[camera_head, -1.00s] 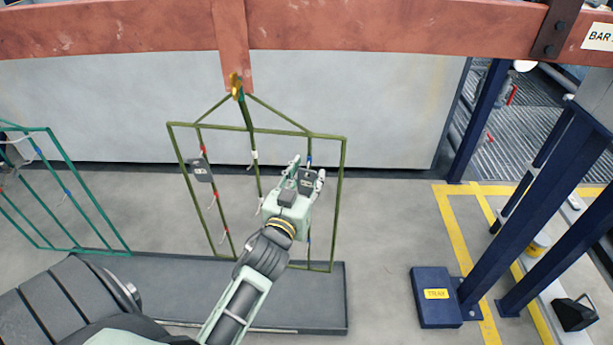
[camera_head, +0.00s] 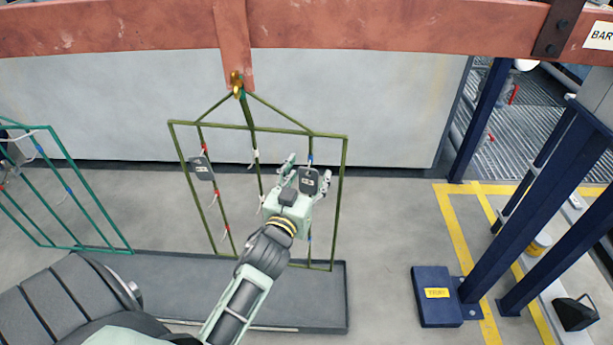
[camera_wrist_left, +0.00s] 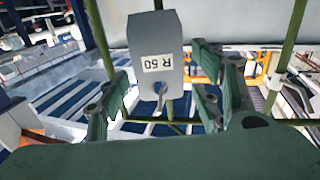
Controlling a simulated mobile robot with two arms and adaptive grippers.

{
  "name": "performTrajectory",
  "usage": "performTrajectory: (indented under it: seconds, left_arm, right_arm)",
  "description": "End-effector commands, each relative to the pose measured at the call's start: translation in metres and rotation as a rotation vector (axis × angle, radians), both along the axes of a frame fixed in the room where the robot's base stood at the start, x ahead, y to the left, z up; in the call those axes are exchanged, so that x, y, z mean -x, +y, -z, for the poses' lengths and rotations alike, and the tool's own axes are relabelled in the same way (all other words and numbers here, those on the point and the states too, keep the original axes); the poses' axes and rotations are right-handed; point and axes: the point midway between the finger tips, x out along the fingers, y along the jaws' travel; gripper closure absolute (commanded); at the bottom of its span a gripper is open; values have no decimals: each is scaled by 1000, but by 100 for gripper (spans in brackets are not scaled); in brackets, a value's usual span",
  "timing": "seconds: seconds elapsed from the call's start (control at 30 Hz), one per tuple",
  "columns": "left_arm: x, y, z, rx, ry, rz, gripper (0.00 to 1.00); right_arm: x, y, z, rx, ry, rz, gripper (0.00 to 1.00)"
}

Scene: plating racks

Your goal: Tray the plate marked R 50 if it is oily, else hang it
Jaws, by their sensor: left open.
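A small grey plate (camera_wrist_left: 153,30) with a white label reading R 50 fills the upper middle of the left wrist view, where its label is upside down. A hook shows at its hole. In the head view this plate (camera_head: 308,186) is at the right side of an olive-green hanging rack (camera_head: 341,215). My left gripper (camera_head: 308,169) is open, with its fingers to either side of the plate. I cannot tell whether they touch it. The visible face looks plain grey; I cannot tell whether it is oily. A blue tray (camera_head: 437,315) marked TRAY is at the lower right. My right gripper is not in view.
Another grey plate (camera_head: 201,168) hangs on the rack's left side, beside empty hooks. A teal rack (camera_head: 88,200) hangs at the far left. A red-brown beam (camera_head: 350,30) crosses the top. Blue posts (camera_head: 545,190) stand right, near the tray. A dark low platform (camera_head: 325,310) lies below.

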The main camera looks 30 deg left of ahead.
Motion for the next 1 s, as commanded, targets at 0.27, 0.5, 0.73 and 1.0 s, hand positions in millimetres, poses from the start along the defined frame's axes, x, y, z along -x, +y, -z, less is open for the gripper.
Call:
performTrajectory:
  seconds: [0.27,0.5,0.73,1.0]
  left_arm:
    - [31,-8,1,3,2,-1,40]
    - [80,-21,1,3,2,-1,40]
    - [109,-28,0,1,1,-1,40]
    - [116,-30,-1,-1,-2,0,40]
  right_arm:
    - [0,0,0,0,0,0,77]
    - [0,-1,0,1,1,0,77]
    - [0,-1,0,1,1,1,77]
    - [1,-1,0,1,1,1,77]
